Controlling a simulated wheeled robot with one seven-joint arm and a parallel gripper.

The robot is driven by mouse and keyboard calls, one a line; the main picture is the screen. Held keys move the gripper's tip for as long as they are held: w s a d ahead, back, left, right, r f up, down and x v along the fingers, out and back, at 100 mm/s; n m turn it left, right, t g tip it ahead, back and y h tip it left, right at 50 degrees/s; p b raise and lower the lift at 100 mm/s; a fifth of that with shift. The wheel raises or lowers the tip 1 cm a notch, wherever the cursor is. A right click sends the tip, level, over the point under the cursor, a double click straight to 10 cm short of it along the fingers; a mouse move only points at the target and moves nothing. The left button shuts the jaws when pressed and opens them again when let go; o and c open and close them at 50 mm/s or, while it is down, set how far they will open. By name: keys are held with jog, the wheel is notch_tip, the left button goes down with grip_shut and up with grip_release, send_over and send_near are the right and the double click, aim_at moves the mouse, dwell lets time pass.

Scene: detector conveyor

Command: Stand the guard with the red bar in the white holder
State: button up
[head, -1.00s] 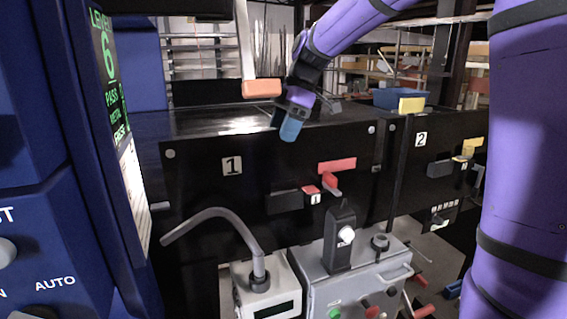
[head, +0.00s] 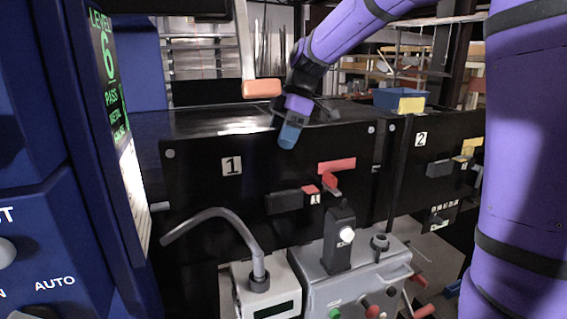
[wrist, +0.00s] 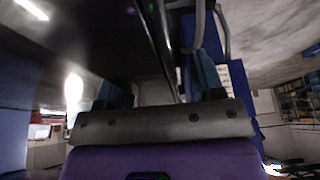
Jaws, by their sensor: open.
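Panel and bar stand upright on the front of the black conveyor housing. My gripper (head: 289,134), with blue fingers, hangs in front of the housing's top edge, left of and above the red bar, apart from it. In the wrist view its two blue fingers (wrist: 163,88) are spread with nothing between them. I cannot pick out the white holder with certainty.
A blue console (head: 45,170) fills the left side. A pale box with a bent grey tube (head: 240,228) and a grey control box (head: 345,285) stand in front of panel 1. A panel marked 2 (head: 421,150) with yellow parts is at right. An orange block (head: 262,88) hangs behind.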

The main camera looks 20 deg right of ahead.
grip_shut()
jog(key=shift+r, duration=0.1)
dwell(0.4)
notch_tip(320, 180, up, 18)
dwell(1.8)
dwell(0.4)
